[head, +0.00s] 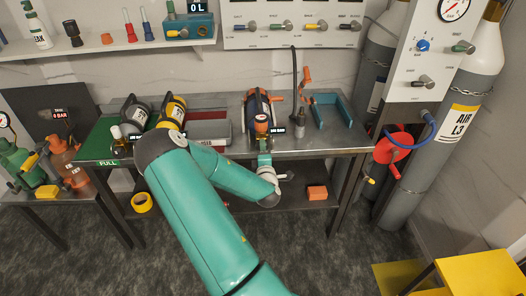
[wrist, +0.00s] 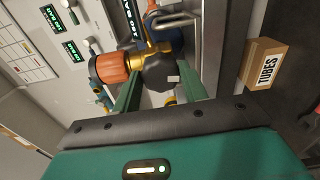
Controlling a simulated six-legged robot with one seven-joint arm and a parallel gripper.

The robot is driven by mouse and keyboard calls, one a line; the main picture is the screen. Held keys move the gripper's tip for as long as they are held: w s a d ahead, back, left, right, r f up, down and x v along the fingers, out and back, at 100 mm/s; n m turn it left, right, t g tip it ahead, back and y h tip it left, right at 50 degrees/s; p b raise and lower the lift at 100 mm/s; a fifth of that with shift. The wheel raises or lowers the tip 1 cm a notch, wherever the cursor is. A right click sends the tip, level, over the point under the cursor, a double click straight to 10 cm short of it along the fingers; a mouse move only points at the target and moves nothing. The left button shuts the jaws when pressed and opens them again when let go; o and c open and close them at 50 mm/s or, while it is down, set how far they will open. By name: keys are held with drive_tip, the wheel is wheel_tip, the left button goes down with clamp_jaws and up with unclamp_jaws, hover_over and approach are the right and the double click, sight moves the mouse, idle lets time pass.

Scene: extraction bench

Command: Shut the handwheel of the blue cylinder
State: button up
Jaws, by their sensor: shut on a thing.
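The blue cylinder (head: 252,108) lies on the steel bench in the head view, with orange bands and its valve end toward me. In the wrist view its dark handwheel (wrist: 160,73) sits between the two green fingers of my gripper (wrist: 160,92), on a brass valve body (wrist: 148,52). An orange knob (wrist: 112,67) sticks out to the left of the valve. My gripper is shut on the handwheel; in the head view my gripper (head: 264,158) is at the bench's front edge. How far the handwheel is turned cannot be told.
A blue open bracket (head: 333,108) stands to the right. An orange box (head: 317,192) labelled TUBES in the wrist view (wrist: 264,64) sits on the lower shelf.

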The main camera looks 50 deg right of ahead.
drive_tip(key=shift+m, duration=17.2)
drive_tip(key=shift+w, duration=0.1)
drive_tip(key=o, duration=1)
